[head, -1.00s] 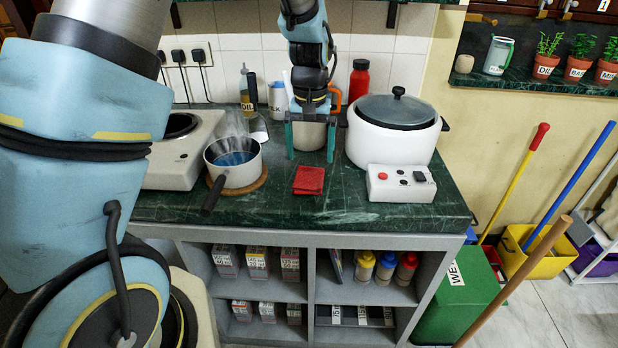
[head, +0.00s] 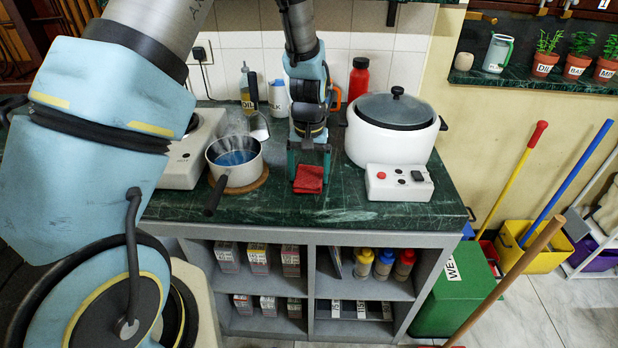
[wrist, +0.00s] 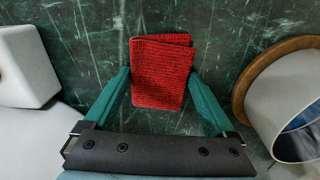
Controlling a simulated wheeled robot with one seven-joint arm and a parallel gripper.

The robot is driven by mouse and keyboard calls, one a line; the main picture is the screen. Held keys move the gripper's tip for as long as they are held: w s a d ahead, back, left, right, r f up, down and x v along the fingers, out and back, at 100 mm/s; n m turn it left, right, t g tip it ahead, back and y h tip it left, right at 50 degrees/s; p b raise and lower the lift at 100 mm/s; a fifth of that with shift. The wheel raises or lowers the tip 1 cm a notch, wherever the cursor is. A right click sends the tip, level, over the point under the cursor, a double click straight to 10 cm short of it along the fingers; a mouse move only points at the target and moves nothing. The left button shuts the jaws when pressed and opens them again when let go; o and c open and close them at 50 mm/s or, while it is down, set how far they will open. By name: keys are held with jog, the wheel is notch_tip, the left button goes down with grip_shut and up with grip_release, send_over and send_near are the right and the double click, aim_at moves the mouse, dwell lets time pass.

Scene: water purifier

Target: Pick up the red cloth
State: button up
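The folded red cloth (head: 308,182) lies on the green marble counter, between the pot on the left and the white cooker on the right. My gripper (head: 309,173) is open and low over the counter, with one teal finger on each side of the cloth. In the wrist view the cloth (wrist: 162,75) lies between the two fingertips of my gripper (wrist: 160,73), which are close to its side edges. I cannot tell whether the fingers touch it. The cloth still appears to rest on the counter.
A steaming saucepan (head: 232,160) with blue liquid stands on a round wooden board to the left, its handle toward the front. The white cooker (head: 391,137) and a white control box (head: 398,183) stand to the right. Bottles stand behind my gripper.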

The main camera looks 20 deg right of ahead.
aim_at(309, 174)
jog(key=c, duration=0.8)
notch_tip(309, 174, up, 10)
jog(key=b, duration=0.2)
